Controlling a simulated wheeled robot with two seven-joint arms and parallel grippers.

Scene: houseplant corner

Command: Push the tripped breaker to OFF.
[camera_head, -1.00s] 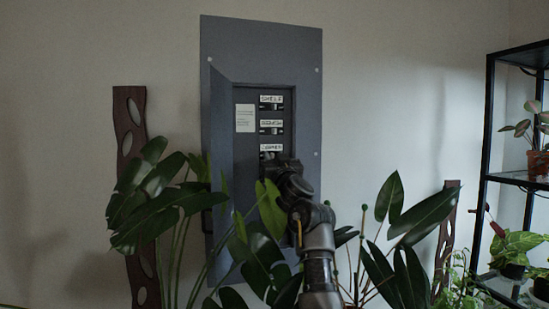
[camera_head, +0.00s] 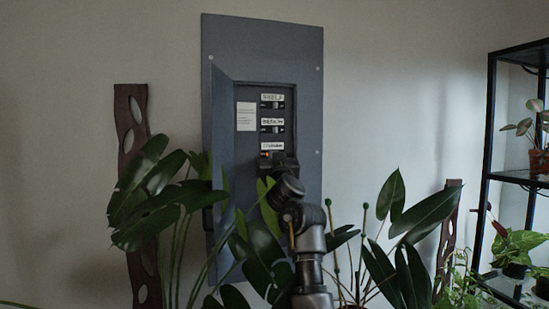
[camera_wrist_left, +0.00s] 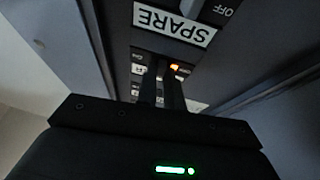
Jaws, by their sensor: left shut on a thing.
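The breaker panel (camera_head: 222,50) is a grey box on the wall with an open door and a column of labelled breakers. The third breaker (camera_head: 266,154) shows a small orange spot under its white label. In the left wrist view an orange light (camera_wrist_left: 174,67) glows on this tripped breaker, beside my fingertips. My left gripper (camera_head: 279,160) is at this breaker and covers most of it; in the wrist view its two dark fingers (camera_wrist_left: 162,82) are close together on it, shut on its lever. The lever is hidden between them. My right gripper is not in view.
Two breakers (camera_head: 272,103) (camera_head: 272,127) sit above. An upside-down SPARE label (camera_wrist_left: 175,22) shows in the wrist view. Large-leaved plants (camera_head: 160,195) (camera_head: 405,225) crowd both sides of my arm. The panel door (camera_head: 222,140) stands at the left; a black shelf (camera_head: 490,130) is at the right.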

